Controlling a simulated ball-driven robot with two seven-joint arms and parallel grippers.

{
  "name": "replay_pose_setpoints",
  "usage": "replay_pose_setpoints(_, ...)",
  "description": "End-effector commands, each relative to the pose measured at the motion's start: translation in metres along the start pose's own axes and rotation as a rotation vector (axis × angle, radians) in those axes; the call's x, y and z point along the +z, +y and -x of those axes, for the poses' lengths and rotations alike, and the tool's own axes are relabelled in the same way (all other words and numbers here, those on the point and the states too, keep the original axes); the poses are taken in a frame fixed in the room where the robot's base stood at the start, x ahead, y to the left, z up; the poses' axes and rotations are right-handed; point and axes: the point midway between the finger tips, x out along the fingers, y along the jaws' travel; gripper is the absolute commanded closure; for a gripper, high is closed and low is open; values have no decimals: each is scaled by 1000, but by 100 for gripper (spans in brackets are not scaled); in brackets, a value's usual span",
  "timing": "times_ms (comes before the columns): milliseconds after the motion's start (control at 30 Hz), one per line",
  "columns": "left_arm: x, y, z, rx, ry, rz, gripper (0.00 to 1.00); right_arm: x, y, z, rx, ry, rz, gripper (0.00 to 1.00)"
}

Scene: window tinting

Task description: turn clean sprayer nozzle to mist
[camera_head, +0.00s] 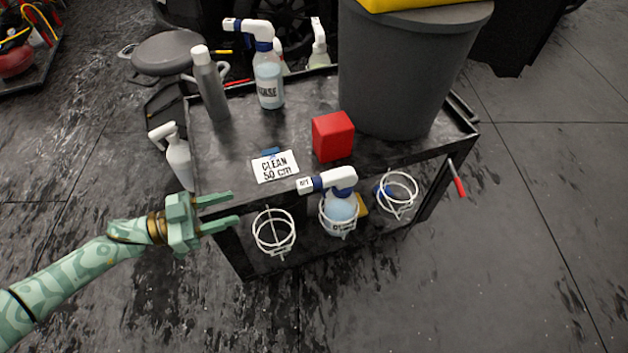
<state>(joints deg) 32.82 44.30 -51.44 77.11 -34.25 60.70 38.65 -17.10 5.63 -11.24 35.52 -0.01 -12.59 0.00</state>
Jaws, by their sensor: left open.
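The clean sprayer (341,207) sits upright in the middle wire ring on the cart's front side. It has a white head with a blue collar and a light blue bottle, its label partly hidden by the ring. Its nozzle (306,186) points left and carries small lettering too small to read surely. My left gripper (236,209), pale green, is open and empty at the cart's front left corner. It is left of the nozzle and apart from it, its fingers pointing right. My right gripper is not in view.
The cart top (232,150) holds a rinse sprayer (268,80), a grey bottle (210,85), a red block (333,137), a "CLEAN 50 cm" card (275,166) and a large grey bin (405,75). Empty wire rings (273,232) flank the clean sprayer. A white sprayer (178,160) hangs at the left side.

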Motion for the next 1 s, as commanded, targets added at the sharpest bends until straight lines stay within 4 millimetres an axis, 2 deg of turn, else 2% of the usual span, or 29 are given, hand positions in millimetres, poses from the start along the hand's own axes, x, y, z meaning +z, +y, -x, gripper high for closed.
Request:
replay_pose_setpoints(167, 1, 0, -26, 1, 4, 0, 56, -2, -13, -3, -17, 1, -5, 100)
replay_pose_setpoints(300, 2, 0, -62, 3, 5, 1, 56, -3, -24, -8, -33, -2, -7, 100)
replay_pose_setpoints(600, 2, 0, -132, 0, 2, 0, 56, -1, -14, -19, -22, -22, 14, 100)
replay_pose_setpoints(800, 2, 0, -155, -1, 0, 0, 56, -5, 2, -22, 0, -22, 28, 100)
replay_pose_setpoints(1000, 0, 0, -161, -1, 0, -1, 56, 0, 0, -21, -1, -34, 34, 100)
